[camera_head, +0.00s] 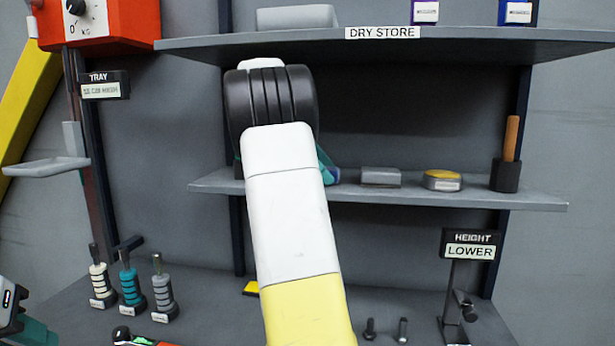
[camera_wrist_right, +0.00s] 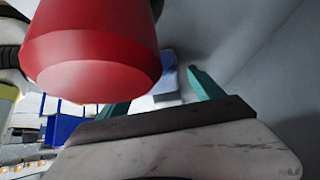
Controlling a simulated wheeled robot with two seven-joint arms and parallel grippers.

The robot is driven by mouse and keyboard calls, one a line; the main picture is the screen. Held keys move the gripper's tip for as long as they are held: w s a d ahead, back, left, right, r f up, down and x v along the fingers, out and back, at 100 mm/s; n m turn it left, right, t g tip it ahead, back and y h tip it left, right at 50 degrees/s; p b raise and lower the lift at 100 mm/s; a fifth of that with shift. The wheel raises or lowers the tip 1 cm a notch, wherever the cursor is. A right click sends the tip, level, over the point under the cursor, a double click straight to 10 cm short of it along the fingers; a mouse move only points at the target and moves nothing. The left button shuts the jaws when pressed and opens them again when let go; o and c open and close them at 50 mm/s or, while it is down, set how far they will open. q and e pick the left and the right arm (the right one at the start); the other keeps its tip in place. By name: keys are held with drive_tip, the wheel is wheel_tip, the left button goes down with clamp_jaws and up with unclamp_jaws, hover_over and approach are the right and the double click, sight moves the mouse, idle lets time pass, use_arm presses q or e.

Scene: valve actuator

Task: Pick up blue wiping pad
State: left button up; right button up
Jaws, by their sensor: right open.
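The blue wiping pad (camera_wrist_right: 165,76) lies ahead of my right gripper (camera_wrist_right: 160,92) in the right wrist view, in the gap between its two teal fingers. The fingers stand apart and I see no grip on the pad. In the head view my right forearm and black wrist cover most of the gripper. A teal finger and a small bit of blue (camera_head: 331,175) show just right of the wrist, at the middle shelf. Part of my left gripper (camera_head: 22,325) shows at the lower left edge; its jaw opening cannot be made out.
The middle shelf (camera_head: 520,200) also holds a grey block (camera_head: 380,177), a yellow-topped puck (camera_head: 442,180) and a wooden-handled tool in a dark holder (camera_head: 508,160). The DRY STORE shelf (camera_head: 460,42) overhangs it. A large red rounded thing (camera_wrist_right: 95,50) fills the upper left of the wrist view.

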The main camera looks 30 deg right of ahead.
drive_tip(key=shift+w+a, duration=0.1)
drive_tip(key=c, duration=1.4)
drive_tip(key=shift+c, duration=0.2)
